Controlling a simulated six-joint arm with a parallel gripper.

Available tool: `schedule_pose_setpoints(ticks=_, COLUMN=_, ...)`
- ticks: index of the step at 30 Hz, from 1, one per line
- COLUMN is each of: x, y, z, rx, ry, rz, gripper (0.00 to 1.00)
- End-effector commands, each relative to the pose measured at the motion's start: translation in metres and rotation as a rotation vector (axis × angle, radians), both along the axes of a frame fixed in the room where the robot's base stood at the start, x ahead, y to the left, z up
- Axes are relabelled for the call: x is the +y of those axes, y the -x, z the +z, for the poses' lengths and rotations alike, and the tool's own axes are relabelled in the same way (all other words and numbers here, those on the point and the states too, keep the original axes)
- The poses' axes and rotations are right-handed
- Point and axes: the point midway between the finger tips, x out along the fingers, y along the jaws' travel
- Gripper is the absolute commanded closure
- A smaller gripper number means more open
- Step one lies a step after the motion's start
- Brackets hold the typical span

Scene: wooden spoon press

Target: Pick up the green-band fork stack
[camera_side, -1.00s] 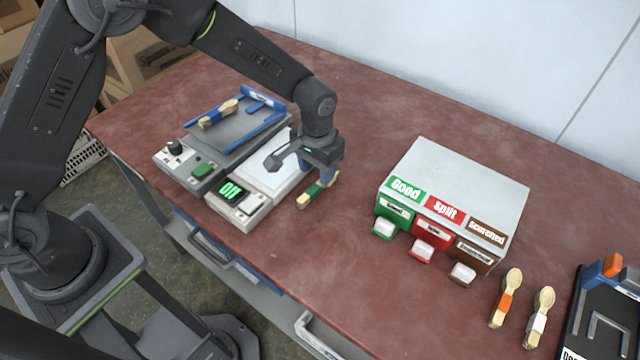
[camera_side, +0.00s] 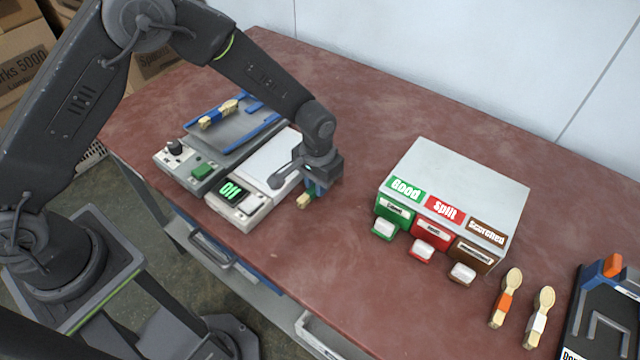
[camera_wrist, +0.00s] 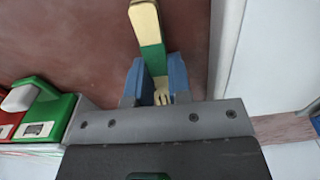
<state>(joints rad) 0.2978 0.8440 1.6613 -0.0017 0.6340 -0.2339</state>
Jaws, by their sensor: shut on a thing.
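The green-band fork stack (camera_side: 304,200) is a pale wooden bundle with a green band, on the red table just right of the white scale. In the side view most of it is hidden behind my gripper (camera_side: 314,190). In the wrist view the stack (camera_wrist: 151,50) runs up between the two blue fingers of my gripper (camera_wrist: 155,80), with fork tines near the palm. My gripper is shut on the stack, at or close to the table top; I cannot tell whether the stack touches the table.
A sorting box (camera_side: 455,185) with Good, Split and Scorched slots stands right. Orange-band (camera_side: 505,300) and white-band (camera_side: 539,318) stacks lie beside a black tray (camera_side: 590,325).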

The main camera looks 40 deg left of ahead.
Motion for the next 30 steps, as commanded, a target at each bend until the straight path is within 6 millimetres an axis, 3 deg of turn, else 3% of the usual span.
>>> schedule_pose_setpoints(ticks=4, x=0.000, y=0.000, z=0.000, rx=0.000, ry=0.000, rz=0.000, gripper=1.00)
schedule_pose_setpoints(ticks=14, x=0.000, y=0.000, z=0.003, rx=-0.001, ry=0.000, rz=0.000, gripper=1.00)
schedule_pose_setpoints(ticks=19, x=0.000, y=-0.001, z=0.017, rx=-0.003, ry=0.000, rz=0.000, gripper=1.00)
schedule_pose_setpoints(ticks=23, x=0.000, y=-0.001, z=0.040, rx=-0.004, ry=0.000, rz=0.001, gripper=1.00)
schedule_pose_setpoints(ticks=30, x=0.052, y=0.007, z=0.072, rx=-0.001, ry=-0.001, rz=0.007, gripper=1.00)
